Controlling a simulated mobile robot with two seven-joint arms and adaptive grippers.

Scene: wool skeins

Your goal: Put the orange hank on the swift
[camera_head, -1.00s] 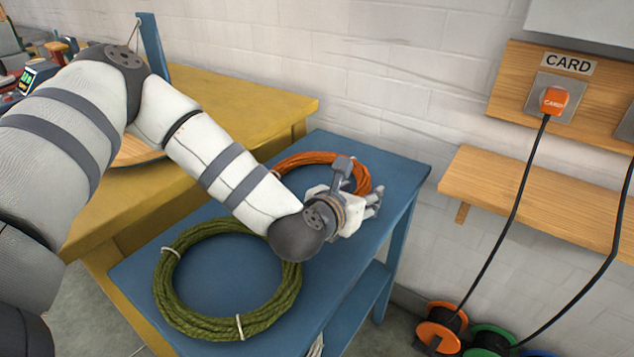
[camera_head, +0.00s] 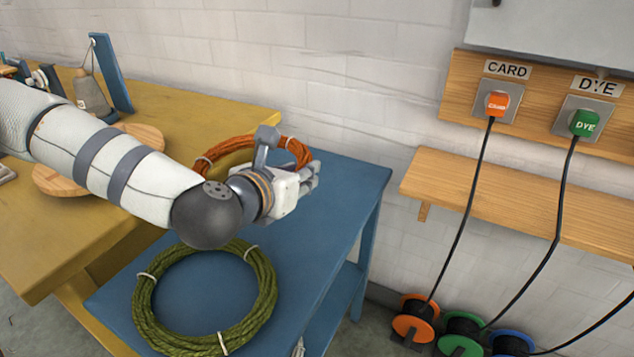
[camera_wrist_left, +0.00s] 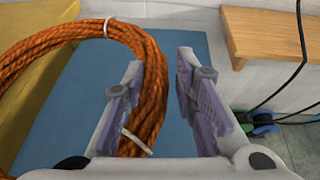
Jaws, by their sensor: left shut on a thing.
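The orange hank (camera_head: 222,148) is a coiled ring with pale ties, in my left gripper (camera_head: 311,178) above the far end of the blue table. In the left wrist view the hank (camera_wrist_left: 142,45) runs along the left finger of the gripper (camera_wrist_left: 160,64); that finger overlaps it. The gripper is shut on the hank, with a gap showing between the fingers. A round wooden disc (camera_head: 58,182) on the yellow table is partly hidden behind my left arm; I cannot tell whether it is the swift.
A green hank (camera_head: 268,290) lies on the blue table (camera_head: 335,195). The yellow table (camera_head: 215,112) adjoins it on the left, with a blue post (camera_head: 112,75) and a grey cone (camera_head: 90,95). A wall shelf (camera_head: 510,200) and hanging cables are at right.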

